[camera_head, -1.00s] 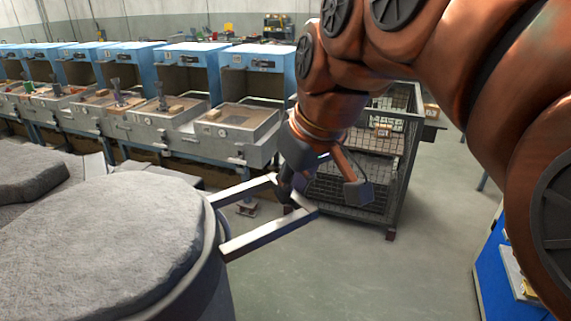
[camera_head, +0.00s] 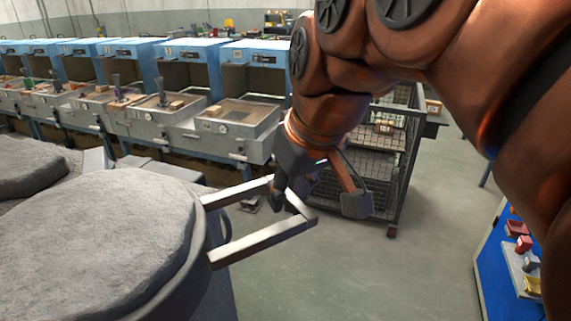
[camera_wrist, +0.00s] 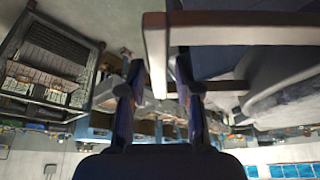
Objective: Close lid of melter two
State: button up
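A round lid (camera_head: 105,235) with a rough grey, stone-like face and a metal rim fills the lower left of the head view. I cannot read which melter it belongs to. A U-shaped metal handle (camera_head: 262,239) sticks out from its right side. My gripper (camera_head: 315,205) is at the handle's outer end, with one dark finger by the inside of the end bar and the other well outside it. In the wrist view, my gripper (camera_wrist: 160,80) is open, with the handle's bar (camera_wrist: 155,60) between the fingers. Contact with the bar is not clear.
A second grey round top (camera_head: 35,165) lies at the left. A row of blue machines (camera_head: 255,68) stands behind. A wire cage cart (camera_head: 398,165) is just behind my gripper. A blue cabinet (camera_head: 490,285) is at the lower right. Floor between is clear.

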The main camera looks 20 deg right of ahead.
jog(key=shift+o, duration=0.6)
jog(key=shift+s+r+t, duration=0.15)
jog(key=shift+r+t, duration=0.15)
jog(key=shift+r, duration=0.25)
jog(key=v, duration=1.1)
jog(key=shift+r, duration=0.25)
